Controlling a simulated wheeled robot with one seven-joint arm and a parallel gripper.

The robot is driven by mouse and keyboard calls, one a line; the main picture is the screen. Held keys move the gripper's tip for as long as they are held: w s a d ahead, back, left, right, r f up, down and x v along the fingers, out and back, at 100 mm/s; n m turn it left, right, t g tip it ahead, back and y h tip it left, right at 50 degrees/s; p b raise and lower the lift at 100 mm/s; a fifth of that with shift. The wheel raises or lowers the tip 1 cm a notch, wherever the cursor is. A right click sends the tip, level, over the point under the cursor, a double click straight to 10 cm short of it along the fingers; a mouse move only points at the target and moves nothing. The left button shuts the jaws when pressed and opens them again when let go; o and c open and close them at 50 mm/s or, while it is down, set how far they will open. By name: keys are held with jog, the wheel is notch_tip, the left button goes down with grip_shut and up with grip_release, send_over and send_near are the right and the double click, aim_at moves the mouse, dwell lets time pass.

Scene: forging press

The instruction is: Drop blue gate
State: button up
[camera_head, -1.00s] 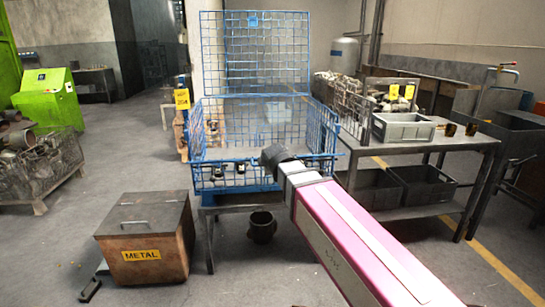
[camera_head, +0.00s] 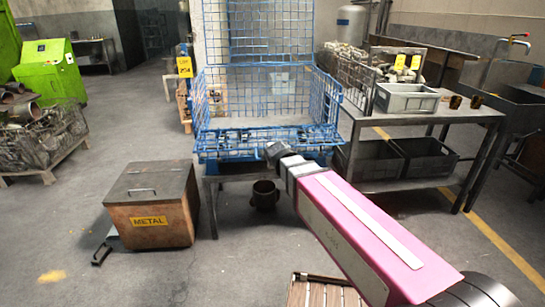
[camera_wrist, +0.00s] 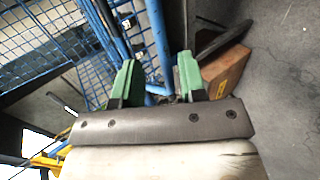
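The blue wire cage (camera_head: 328,105) stands ahead of me, with a tall wire panel (camera_head: 272,30) upright at its back. Its low front section, the blue gate (camera_head: 225,142), shows as wire mesh along the front edge; I cannot tell whether it is folded or latched. My gripper (camera_head: 276,151) is at the right part of this front edge. In the wrist view, its green fingers (camera_wrist: 157,82) stand apart, with blue cage bars (camera_wrist: 158,40) beyond and between them. Whether they touch a bar is unclear.
A box labelled METAL (camera_head: 148,205) stands on the floor at left of the cage. A metal table (camera_head: 440,128) with a grey bin (camera_head: 407,98) stands close on the right. A dark pot (camera_head: 265,194) is below the cage. The floor in front is mostly clear.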

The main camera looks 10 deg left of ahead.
jog(key=shift+s, duration=0.1)
jog(key=v, duration=1)
jog(key=shift+s+r, duration=0.2)
jog(key=shift+r, duration=0.05)
jog(key=shift+d, duration=0.1)
jog(key=s+d+f+m+g+h, duration=0.1)
jog(key=d+f+m+g, duration=0.2)
jog(key=d+f+m, duration=0.4)
jog(key=s+d+f+m+g+h, duration=0.1)
jog(key=d+f+m+g, duration=0.3)
jog(key=d, duration=1.2)
jog(key=s+d+f+m+g+h, duration=0.1)
jog(key=s+d+f+m+g, duration=0.2)
jog(key=d+f+m, duration=0.7)
notch_tip(320, 180, down, 4)
jog(key=shift+d+r+m+g, duration=0.2)
jog(key=shift+d+m+g, duration=0.1)
jog(key=shift+d, duration=0.95)
jog(key=shift+w, duration=0.1)
